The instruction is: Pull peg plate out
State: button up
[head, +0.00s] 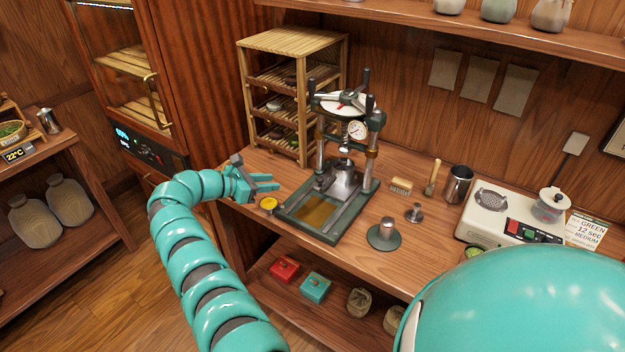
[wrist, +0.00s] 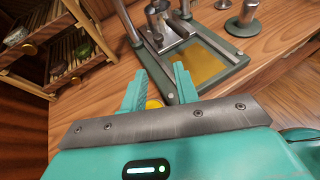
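The press (head: 345,140) stands on the wooden bench with a silver mould (head: 343,178) between its posts. A flat brass-coloured plate (head: 317,210) lies in the front of its base; it also shows in the wrist view (wrist: 205,64). I cannot tell for sure which part is the peg plate. A small round yellow knob (head: 268,204) is at the left side of the base. My gripper (head: 267,184) is open and empty, above and left of the base. In the wrist view the knob (wrist: 153,104) shows between my fingers (wrist: 160,70), partly hidden, with no clear contact.
A slatted rack (head: 292,45) stands behind the press at left. A dark-based silver weight (head: 384,236), a small tamper (head: 414,213), a brush (head: 432,178) and a metal cup (head: 458,184) stand to the right. Red (head: 285,268) and teal (head: 316,287) boxes sit on the lower shelf.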

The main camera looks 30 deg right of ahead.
aim_at(317, 179)
jog(key=p+x, duration=0.1)
jog(key=x, duration=1.6)
jog(key=shift+w+d+p, duration=0.2)
jog(key=shift+p, duration=0.2)
grip_shut()
jog(key=shift+a, duration=0.1)
